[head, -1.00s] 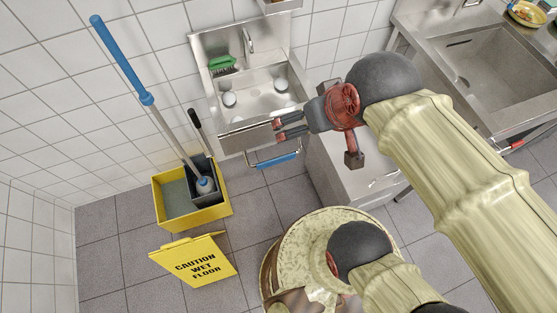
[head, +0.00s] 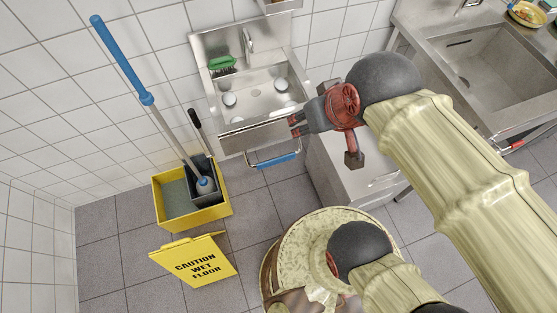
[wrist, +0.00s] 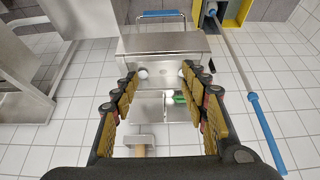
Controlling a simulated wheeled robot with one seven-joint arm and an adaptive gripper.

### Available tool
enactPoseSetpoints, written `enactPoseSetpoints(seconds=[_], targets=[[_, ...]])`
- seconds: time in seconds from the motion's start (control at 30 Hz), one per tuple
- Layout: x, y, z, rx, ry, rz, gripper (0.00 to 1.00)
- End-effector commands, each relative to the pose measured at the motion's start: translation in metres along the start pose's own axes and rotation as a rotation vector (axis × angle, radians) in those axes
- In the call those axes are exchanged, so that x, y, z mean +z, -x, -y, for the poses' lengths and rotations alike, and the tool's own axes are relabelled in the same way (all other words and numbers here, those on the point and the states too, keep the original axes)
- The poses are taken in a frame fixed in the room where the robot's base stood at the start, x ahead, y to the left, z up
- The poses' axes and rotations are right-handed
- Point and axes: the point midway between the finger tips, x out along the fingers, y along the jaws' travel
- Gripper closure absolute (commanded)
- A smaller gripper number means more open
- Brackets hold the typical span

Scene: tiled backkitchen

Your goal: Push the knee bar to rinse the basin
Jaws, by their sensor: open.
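The steel hand basin (head: 237,124) is fixed to the tiled wall. The knee bar (head: 275,160), a blue grip on a bent metal rod, sticks out below the basin's front edge. It also shows at the top of the wrist view (wrist: 161,14). My gripper (head: 294,126) is near the basin's front right corner in the head view, apart from the bar. In the wrist view my gripper (wrist: 159,78) has its fingers spread and empty, with the basin between them. Nothing touches the bar.
A yellow mop bucket (head: 163,205) with a blue-handled mop (head: 120,60) stands to the left. A yellow wet-floor sign (head: 195,261) is in front. A steel sink counter (head: 480,75) is at right.

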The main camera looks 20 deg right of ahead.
Motion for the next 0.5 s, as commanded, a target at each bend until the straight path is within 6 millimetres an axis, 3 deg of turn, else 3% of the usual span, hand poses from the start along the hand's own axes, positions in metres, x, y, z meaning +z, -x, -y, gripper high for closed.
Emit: enactPoseSetpoints(seconds=[0.5], targets=[[0.0000,0.0000,0.0000,0.000,0.000,0.000,0.87]])
